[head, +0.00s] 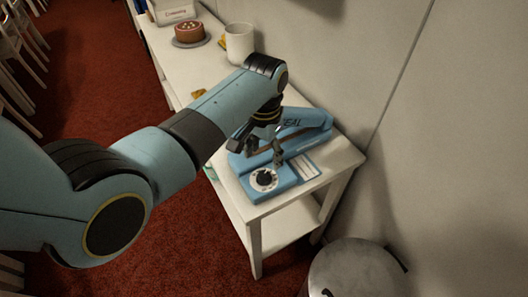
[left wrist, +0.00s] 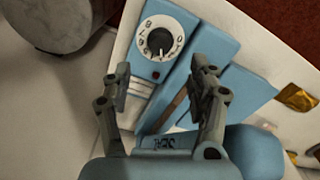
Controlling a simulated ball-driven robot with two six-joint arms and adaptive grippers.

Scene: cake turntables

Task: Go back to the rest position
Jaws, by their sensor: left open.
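My left gripper (head: 265,154) is open over the blue sealer (head: 285,187) on the near end of the white table. In the left wrist view, the two fingers of my left gripper (left wrist: 162,74) stand well apart with nothing held between them. The sealer in that view (left wrist: 196,28) has a white dial with a black knob, a red dot and a long arm marked "SEAL". I cannot tell whether a fingertip touches the sealer. My arm hides part of the table behind. My right gripper is in neither view.
The white table (head: 335,160) runs along the wall. A white mug (head: 239,44), a brown cake (head: 189,31) and a labelled white box (head: 174,12) stand at its far end. A round metal bin (head: 355,272) stands near its front corner. Red carpet (head: 95,70) lies left.

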